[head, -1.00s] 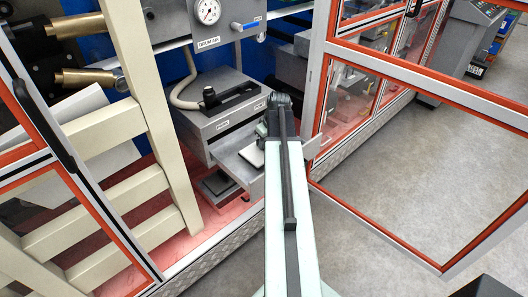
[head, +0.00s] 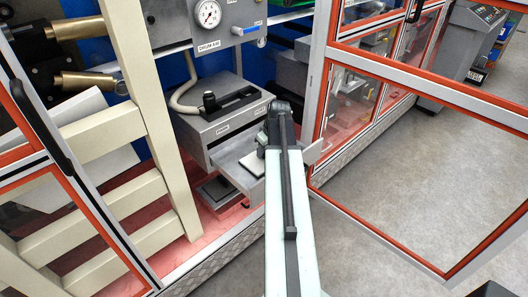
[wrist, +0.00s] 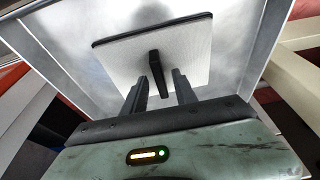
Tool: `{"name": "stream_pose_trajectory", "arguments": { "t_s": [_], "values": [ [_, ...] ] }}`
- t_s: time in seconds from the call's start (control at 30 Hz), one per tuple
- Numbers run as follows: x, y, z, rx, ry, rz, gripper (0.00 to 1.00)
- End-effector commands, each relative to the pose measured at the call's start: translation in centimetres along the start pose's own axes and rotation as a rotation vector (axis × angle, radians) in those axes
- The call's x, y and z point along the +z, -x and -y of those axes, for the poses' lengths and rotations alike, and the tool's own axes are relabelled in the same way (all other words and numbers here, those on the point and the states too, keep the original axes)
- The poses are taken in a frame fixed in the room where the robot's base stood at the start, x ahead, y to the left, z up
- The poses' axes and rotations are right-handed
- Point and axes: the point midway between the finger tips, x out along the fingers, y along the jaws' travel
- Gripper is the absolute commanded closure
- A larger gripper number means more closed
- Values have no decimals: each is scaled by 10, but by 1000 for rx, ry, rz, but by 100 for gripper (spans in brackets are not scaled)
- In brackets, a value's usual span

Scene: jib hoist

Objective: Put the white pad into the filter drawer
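The white pad (wrist: 165,52) lies in the pulled-out metal filter drawer (wrist: 75,60) in the wrist view. It is a thin, light square with a dark edge and a black upright grip tab (wrist: 157,72) on top. My gripper (wrist: 159,78) is at the tab, its two dark fingers apart with the tab between them. A gap shows beside the tab, so the fingers do not appear closed on it. In the head view, the open drawer (head: 228,160) sticks out of the grey cabinet, and my arm hides part of the drawer and pad.
The grey cabinet (head: 215,128) carries a black handle on top. A cream slatted frame (head: 165,130) stands left of it. An open red-edged glazed door (head: 400,165) is on the right. Bare floor (head: 375,205) lies beyond it.

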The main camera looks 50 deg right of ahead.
Motion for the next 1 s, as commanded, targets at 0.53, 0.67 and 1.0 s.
{"name": "stream_pose_trajectory", "arguments": {
  "t_s": [0.53, 0.67, 1.0],
  "values": [
    [-2, 113, 0, 1, -2, 0, 66],
    [0, 121, 0, 0, -1, 0, 66],
    [-2, 118, 4, -2, 1, 2, 66]
  ]
}}
